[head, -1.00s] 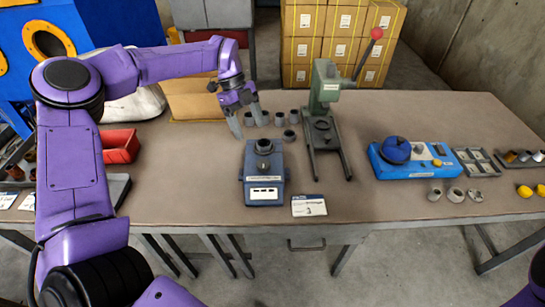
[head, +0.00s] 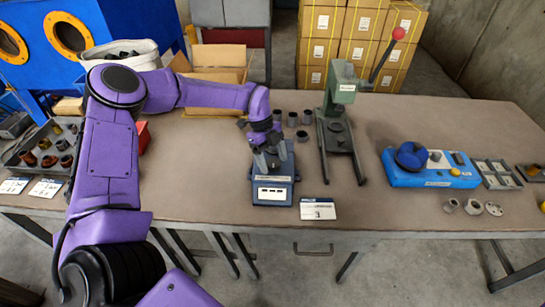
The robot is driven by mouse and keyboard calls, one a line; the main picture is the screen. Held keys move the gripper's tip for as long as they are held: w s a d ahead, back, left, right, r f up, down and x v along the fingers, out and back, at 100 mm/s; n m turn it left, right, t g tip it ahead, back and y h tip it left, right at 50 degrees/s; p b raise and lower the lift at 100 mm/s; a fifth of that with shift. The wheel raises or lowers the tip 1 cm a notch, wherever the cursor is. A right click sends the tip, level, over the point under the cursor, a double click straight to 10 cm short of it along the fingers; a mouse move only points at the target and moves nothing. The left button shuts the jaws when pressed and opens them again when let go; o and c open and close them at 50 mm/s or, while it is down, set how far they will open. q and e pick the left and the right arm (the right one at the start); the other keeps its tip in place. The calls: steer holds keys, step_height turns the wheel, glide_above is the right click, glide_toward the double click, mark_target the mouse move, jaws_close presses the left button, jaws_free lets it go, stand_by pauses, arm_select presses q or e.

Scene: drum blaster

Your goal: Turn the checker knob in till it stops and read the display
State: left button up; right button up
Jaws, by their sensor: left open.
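The checker (head: 272,196) is a dark blue-grey box near the front middle of the table. Its front face has a pale panel with small dark windows, and any reading there is too small to make out. My left gripper (head: 271,159) is over the top of the checker, pointing down, with its two grey fingers apart. The fingers and hand hide the checker knob, so I cannot tell whether they touch it. My right gripper is out of view.
A white card (head: 318,209) marked 3 lies right of the checker. Several grey cups (head: 292,119) stand behind it. A green lever press (head: 341,95) stands behind right, and a blue device (head: 430,175) farther right. Bare tabletop lies between these two.

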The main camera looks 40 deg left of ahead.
arm_select(q)
steer(key=c, duration=1)
steer(key=shift+c, duration=0.2)
